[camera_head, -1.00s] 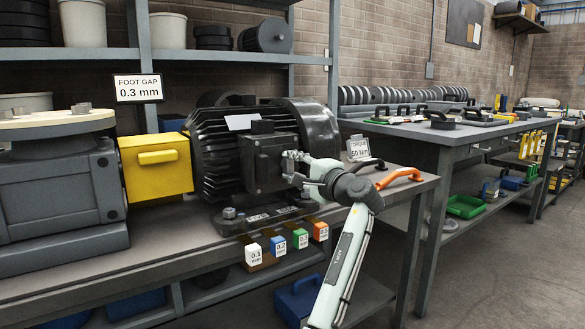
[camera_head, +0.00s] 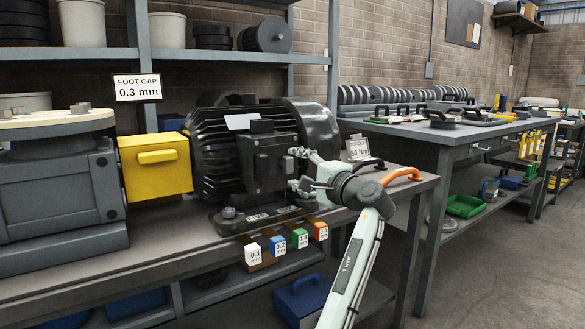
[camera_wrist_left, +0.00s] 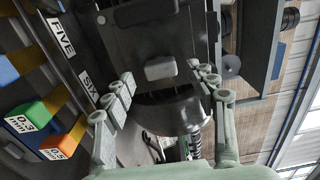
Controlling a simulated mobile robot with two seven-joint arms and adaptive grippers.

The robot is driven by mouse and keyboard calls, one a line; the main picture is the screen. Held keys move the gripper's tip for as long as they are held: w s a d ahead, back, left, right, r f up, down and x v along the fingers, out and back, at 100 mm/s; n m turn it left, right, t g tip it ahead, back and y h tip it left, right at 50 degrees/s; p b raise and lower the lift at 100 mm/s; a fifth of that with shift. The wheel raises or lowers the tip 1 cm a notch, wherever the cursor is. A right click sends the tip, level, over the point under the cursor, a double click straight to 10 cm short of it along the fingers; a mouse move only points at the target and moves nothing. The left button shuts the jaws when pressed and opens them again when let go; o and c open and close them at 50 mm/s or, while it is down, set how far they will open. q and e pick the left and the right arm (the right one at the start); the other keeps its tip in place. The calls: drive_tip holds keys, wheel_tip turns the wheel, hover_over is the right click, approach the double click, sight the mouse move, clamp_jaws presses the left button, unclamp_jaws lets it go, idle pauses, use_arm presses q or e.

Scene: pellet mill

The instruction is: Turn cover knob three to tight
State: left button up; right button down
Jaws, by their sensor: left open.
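The black finned motor (camera_head: 205,150) stands on the bench, with a dark terminal box and its cover (camera_head: 258,165) facing me. My left gripper (camera_head: 294,169) is open, just right of this box, with its two fingers spread one above the other. A small round fastener (camera_wrist_left: 101,20) shows at the box's edge there. I cannot tell which knob is number three or how tight it is. My right gripper is not in view.
A yellow box (camera_head: 157,165) stands left of the motor. Coloured labelled blocks (camera_head: 278,245) line the bench's front edge below it. An orange handle (camera_head: 400,176) and a torque sign (camera_head: 358,148) are right of my gripper.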

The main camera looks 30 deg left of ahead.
use_arm(q)
drive_tip(key=v, duration=0.9)
drive_tip(key=shift+d, duration=0.3)
drive_tip(key=shift+s, duration=0.1)
